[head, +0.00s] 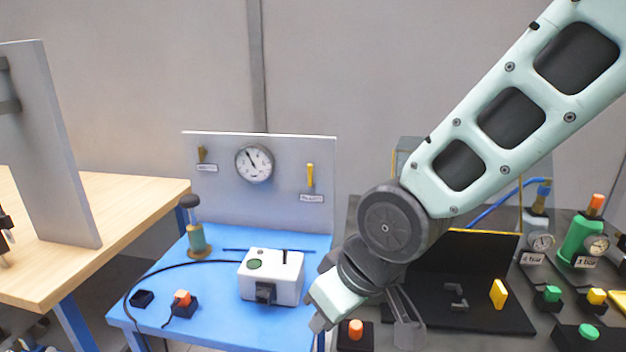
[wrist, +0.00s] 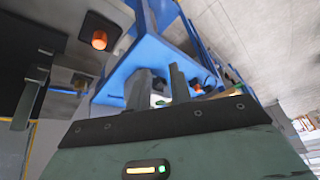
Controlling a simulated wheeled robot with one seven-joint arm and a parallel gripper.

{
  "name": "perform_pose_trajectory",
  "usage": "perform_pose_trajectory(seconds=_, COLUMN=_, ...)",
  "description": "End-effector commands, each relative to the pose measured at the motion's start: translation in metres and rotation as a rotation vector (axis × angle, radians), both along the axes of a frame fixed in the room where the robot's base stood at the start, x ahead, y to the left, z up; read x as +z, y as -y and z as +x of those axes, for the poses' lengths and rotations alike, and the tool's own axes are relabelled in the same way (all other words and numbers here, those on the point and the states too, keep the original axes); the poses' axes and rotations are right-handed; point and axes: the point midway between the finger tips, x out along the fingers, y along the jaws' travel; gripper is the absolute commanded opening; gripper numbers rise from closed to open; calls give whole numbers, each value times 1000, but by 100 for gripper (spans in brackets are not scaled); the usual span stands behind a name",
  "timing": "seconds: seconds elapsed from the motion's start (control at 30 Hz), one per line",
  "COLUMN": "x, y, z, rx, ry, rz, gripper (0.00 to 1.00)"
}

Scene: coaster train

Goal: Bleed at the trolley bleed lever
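The blue trolley (head: 215,325) has an upright grey panel (head: 285,150) at its back. A round gauge (head: 254,163) is on the panel. Each has a label beneath, too small to read, so I cannot tell which is the bleed lever. My gripper (head: 320,322) is low by the trolley's right front edge, below and apart from both levers. In the wrist view its two fingers (wrist: 160,86) stand apart with nothing held between them.
On the trolley are a white box (head: 270,285), a hand pump (head: 196,240), a black hose and an orange button (head: 182,298). A wooden bench (head: 120,210) stands left. A dark bench (head: 500,300) with a green cylinder (head: 583,240) and several buttons stands right, partly behind my arm.

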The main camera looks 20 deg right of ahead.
Motion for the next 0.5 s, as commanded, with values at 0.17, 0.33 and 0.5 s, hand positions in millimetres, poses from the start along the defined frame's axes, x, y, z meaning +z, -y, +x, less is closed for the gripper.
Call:
perform_pose_trajectory(seconds=0.17, x=-10, y=14, z=94, rx=-154, ry=291, rz=146, gripper=21)
perform_pose_trajectory(seconds=0.33, x=0, y=48, z=167, rx=-270, ry=596, rz=241, gripper=21)
perform_pose_trajectory(seconds=0.5, x=20, y=86, z=211, rx=-336, ry=881, rz=295, gripper=21)
